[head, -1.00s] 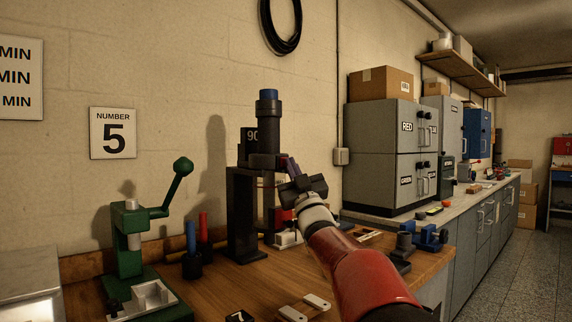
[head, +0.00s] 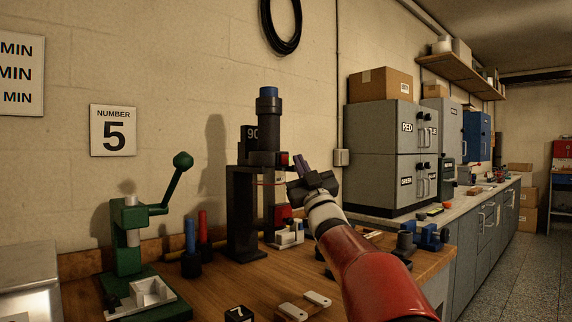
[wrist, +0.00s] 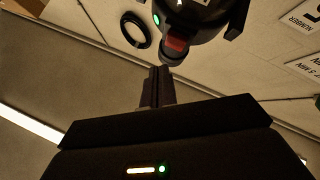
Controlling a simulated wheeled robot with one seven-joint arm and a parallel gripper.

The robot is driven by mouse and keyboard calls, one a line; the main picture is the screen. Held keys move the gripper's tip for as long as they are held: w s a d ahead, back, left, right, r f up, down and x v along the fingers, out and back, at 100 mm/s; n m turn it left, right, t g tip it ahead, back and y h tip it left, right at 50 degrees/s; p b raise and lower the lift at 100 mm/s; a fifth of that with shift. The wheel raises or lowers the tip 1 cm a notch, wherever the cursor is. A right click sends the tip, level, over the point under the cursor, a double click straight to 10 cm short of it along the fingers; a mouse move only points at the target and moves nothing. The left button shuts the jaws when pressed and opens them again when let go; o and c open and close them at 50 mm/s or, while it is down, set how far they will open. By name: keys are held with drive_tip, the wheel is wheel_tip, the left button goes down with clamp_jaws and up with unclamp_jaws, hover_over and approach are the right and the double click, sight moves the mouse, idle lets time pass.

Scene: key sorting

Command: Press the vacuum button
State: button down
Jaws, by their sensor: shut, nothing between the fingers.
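A tall black machine (head: 242,215) with a blue-topped cylinder stands on the wooden bench in the head view. A red button (head: 284,158) shows on the right side of its upper part. In the wrist view the red button (wrist: 177,44) is on the dark round housing, with a lit green light (wrist: 156,20) close by. My gripper (head: 300,163) is just right of the button in the head view, its fingers shut and empty. In the wrist view the shut fingertips (wrist: 159,72) point toward the housing, just below the button, with a small gap seeming to show. No label is readable on the button.
A green lever press (head: 128,240) stands to the left, with blue and red rods (head: 191,236) beside the machine. A white fixture with a red part (head: 287,233) lies below my gripper. Grey cabinets (head: 384,155) stand to the right.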

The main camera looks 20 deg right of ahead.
drive_tip(key=shift+s+d+b, duration=0.3)
drive_tip(key=shift+s+b, duration=0.1)
drive_tip(key=shift+s, duration=0.35)
drive_tip(key=shift+s+d+b, duration=0.25)
drive_tip(key=shift+s+b, duration=0.15)
drive_tip(key=shift+s, duration=0.4)
drive_tip(key=shift+s+d+b, duration=0.3)
drive_tip(key=shift+s+b, duration=0.1)
drive_tip(key=shift+s, duration=0.35)
drive_tip(key=shift+s, duration=0.1)
